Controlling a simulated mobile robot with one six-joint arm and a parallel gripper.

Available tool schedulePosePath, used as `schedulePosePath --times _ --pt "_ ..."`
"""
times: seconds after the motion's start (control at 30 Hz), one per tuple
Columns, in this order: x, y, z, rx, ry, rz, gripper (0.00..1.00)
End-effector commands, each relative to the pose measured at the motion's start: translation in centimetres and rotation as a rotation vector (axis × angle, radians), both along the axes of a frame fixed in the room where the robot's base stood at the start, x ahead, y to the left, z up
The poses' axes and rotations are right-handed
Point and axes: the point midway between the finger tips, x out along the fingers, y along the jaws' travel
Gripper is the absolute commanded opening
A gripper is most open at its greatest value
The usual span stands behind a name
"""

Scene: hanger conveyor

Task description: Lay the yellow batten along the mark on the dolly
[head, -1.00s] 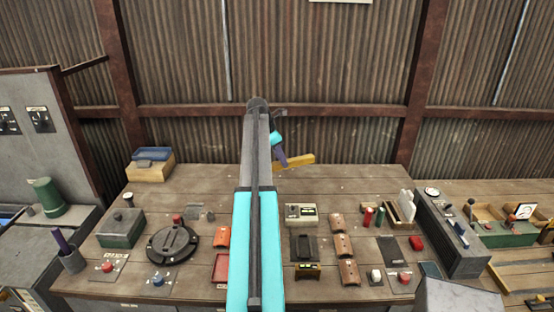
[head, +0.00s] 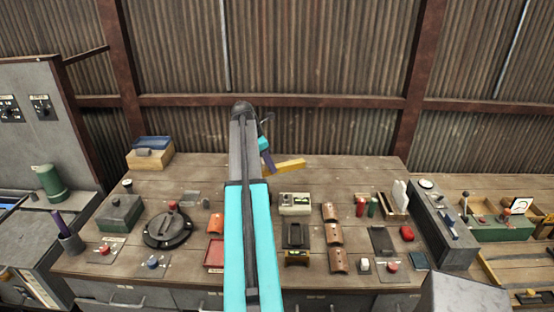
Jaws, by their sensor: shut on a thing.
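The yellow batten (head: 287,166) is a plain bar held above the far part of the bench, seen small and nearly level. Its left end is at my gripper (head: 269,167), and the rest sticks out to the right. My gripper is shut on it; the arm partly hides the wrist and fingers. I cannot pick out the dolly or its mark for sure in this view.
The wooden bench (head: 340,180) is clear at its back. Nearer stand a black round fixture (head: 168,228), a green box (head: 119,213), a beige device (head: 294,204), several brown curved blocks (head: 334,234) and a grey housing (head: 440,230). A corrugated wall rises behind.

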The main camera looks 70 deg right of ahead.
Motion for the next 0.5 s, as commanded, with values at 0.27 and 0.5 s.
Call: schedulePosePath --times 0.27,0.5 --pt "3.0 7.7 -1.8 0.001 -0.001 0.022 0.0" --pt "6.2 15.2 -3.6 0.001 0.0 0.041 0.0"
